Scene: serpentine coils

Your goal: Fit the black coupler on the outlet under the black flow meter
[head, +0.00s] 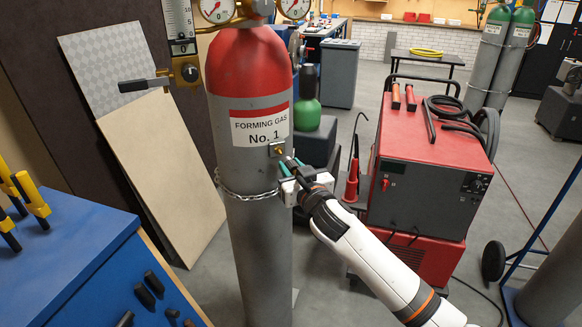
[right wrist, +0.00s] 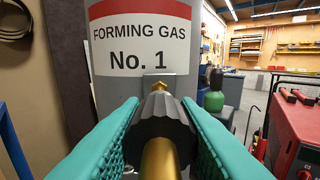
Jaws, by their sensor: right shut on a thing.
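My right gripper (head: 286,168) is at the front of the red-topped grey gas cylinder, just below its label. In the right wrist view its teal fingers (right wrist: 160,130) are shut on the black ribbed coupler (right wrist: 160,108), with a brass stem (right wrist: 160,160) toward the camera. A small brass fitting (head: 278,149) sits on the cylinder close to the fingertips; I cannot tell whether the coupler touches it. The flow meter (head: 179,20), a scaled tube, stands upper left with a brass body (head: 188,70) under it and a black rod-like part to the left. My left gripper is not in view.
The cylinder (head: 255,240) is held by a chain (head: 245,194). A red welding machine (head: 430,150) stands right of it, and a blue bench (head: 70,250) is at lower left. Pale boards (head: 150,150) lean on the wall behind. Gauges (head: 216,8) are at the top.

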